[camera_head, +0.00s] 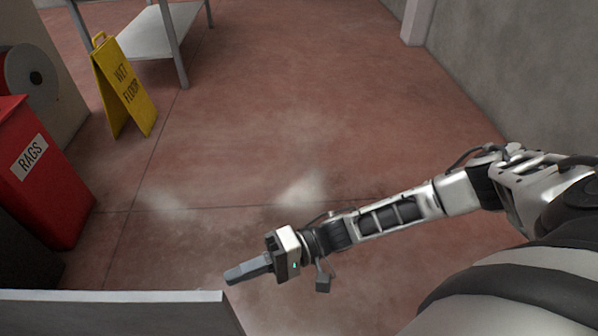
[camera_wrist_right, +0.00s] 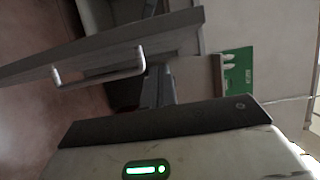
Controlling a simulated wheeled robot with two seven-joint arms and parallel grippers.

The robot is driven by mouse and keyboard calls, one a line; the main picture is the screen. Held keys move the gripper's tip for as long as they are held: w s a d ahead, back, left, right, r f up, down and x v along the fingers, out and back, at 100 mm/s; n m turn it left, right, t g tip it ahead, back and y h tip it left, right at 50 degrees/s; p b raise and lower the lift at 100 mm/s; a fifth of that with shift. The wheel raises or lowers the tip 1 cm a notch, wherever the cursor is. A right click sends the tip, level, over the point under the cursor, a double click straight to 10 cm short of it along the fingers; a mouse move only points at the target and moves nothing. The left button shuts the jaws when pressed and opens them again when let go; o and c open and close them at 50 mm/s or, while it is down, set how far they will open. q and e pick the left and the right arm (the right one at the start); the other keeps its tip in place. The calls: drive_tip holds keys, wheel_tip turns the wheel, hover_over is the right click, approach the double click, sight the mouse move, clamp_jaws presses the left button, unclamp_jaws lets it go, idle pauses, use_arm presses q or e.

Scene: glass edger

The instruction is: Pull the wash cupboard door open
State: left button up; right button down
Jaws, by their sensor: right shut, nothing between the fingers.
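The wash cupboard door appears to be the pale grey panel (camera_head: 110,314) at the lower left of the head view. Its thin top edge and free right end show. In the right wrist view, a grey panel (camera_wrist_right: 120,42) crosses the upper left, with a light bar handle (camera_wrist_right: 98,78) on its face. My right gripper (camera_head: 228,279) is shut and empty, just beyond the panel's free top corner. Its fingers also show in the wrist view (camera_wrist_right: 158,88), near the panel and apart from the handle. Whether they touch the panel is unclear. My left gripper is out of view.
A red RAGS bin (camera_head: 38,185) stands at the left, with a yellow wet floor sign (camera_head: 124,88) behind it. A grey table (camera_head: 160,30) is at the back. The red floor (camera_head: 300,120) in the middle is clear. A green wall sign (camera_wrist_right: 238,74) shows in the wrist view.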

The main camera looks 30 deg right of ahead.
drive_tip(key=s+d, duration=0.2)
drive_tip(key=d, duration=1.3)
drive_tip(key=shift+s+d, duration=0.1)
